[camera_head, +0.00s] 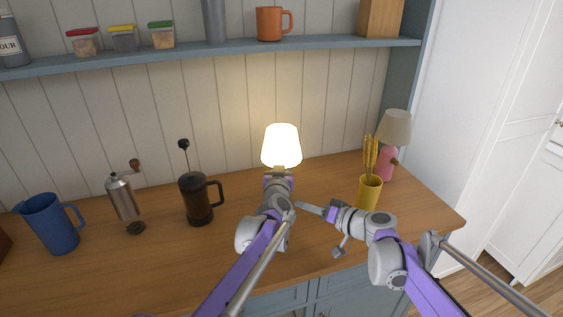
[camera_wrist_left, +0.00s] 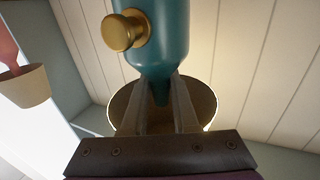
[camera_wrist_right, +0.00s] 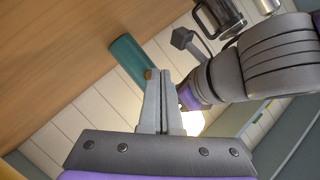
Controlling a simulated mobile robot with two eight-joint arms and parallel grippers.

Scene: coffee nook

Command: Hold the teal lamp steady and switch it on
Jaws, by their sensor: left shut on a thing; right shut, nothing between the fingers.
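The teal lamp's shade (camera_head: 281,146) glows bright in the head view; its base is mostly hidden behind my left arm. My left gripper (camera_head: 279,174) is shut on the lamp's narrow neck. In the left wrist view the teal body (camera_wrist_left: 160,45) tapers between the fingers (camera_wrist_left: 160,95), with a brass knob (camera_wrist_left: 123,31) on its side. My right gripper (camera_head: 301,206) is shut and empty, to the right of the lamp. In the right wrist view its fingertips (camera_wrist_right: 164,75) are close to the knob (camera_wrist_right: 149,74) on the teal body (camera_wrist_right: 128,56); I cannot tell whether they touch.
A yellow cup (camera_head: 369,193) and a pink lamp (camera_head: 387,165) stand on the right. A French press (camera_head: 196,200), a grinder (camera_head: 123,197) and a blue pitcher (camera_head: 52,224) stand on the left. A shelf (camera_head: 230,49) runs above. The front-left counter (camera_head: 150,270) is clear.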

